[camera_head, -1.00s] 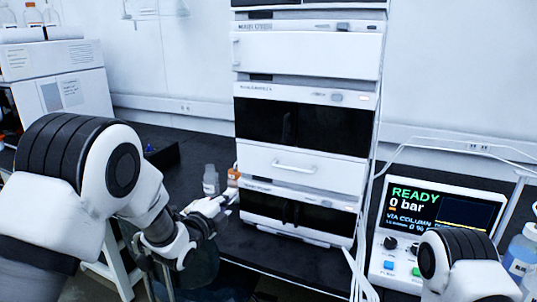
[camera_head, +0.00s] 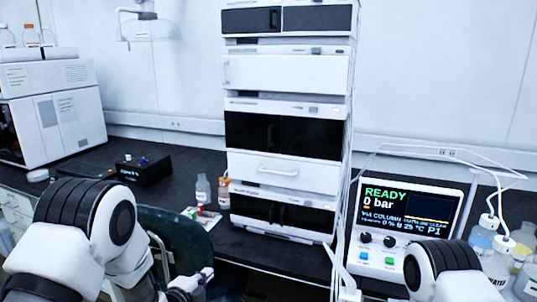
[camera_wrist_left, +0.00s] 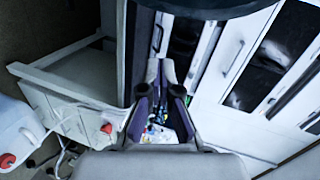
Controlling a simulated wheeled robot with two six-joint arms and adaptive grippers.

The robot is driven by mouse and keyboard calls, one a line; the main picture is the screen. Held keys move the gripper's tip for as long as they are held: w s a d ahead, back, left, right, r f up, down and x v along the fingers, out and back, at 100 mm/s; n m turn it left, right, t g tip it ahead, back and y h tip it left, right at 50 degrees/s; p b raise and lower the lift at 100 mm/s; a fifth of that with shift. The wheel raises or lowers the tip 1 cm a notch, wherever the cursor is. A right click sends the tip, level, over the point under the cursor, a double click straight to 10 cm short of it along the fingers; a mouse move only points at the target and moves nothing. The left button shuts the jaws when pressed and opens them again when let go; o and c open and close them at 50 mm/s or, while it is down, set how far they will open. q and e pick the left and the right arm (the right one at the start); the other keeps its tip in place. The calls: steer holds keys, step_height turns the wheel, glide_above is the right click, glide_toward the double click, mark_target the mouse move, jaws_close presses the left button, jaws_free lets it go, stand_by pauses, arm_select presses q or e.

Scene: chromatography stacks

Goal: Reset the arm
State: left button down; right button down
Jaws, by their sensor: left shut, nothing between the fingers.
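My left gripper (camera_head: 203,279) shows low in the head view, below the bench's front edge, shut and empty. In the left wrist view its two fingers (camera_wrist_left: 165,85) are together with nothing between them. My left arm bends down at the lower left of the head view. Part of my right arm shows at the lower right; its gripper is out of the picture.
The white chromatography stack (camera_head: 287,172) stands on the black bench. Bottles (camera_head: 203,189) stand left of it. A control screen (camera_head: 407,222) reading READY, 0 bar is at right, with more bottles (camera_head: 496,262) beside it. A dark stool-like seat (camera_head: 180,240) is near my left gripper.

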arm_select(q)
steer(key=s+a+f+n+g+y, duration=0.1)
steer(key=s+a+f+n+g, duration=0.2)
steer(key=s+f, duration=0.6)
steer(key=s+a+f+n+g+y, duration=0.2)
steer(key=s+f+n+g, duration=0.1)
steer(key=s+f, duration=0.6)
steer(key=s+a+f+n+g, duration=0.1)
steer(key=s+n, duration=0.3)
steer(key=s, duration=0.4)
steer(key=s+a+f+n+g+y, duration=0.1)
steer(key=s+n+g, duration=0.3)
steer(key=s, duration=0.3)
steer(key=s+a+f+n+g+p, duration=0.1)
steer(key=s+n+g, duration=0.2)
steer(key=s+n, duration=0.3)
steer(key=shift+s+a+f, duration=0.4)
steer(key=shift+s, duration=0.95)
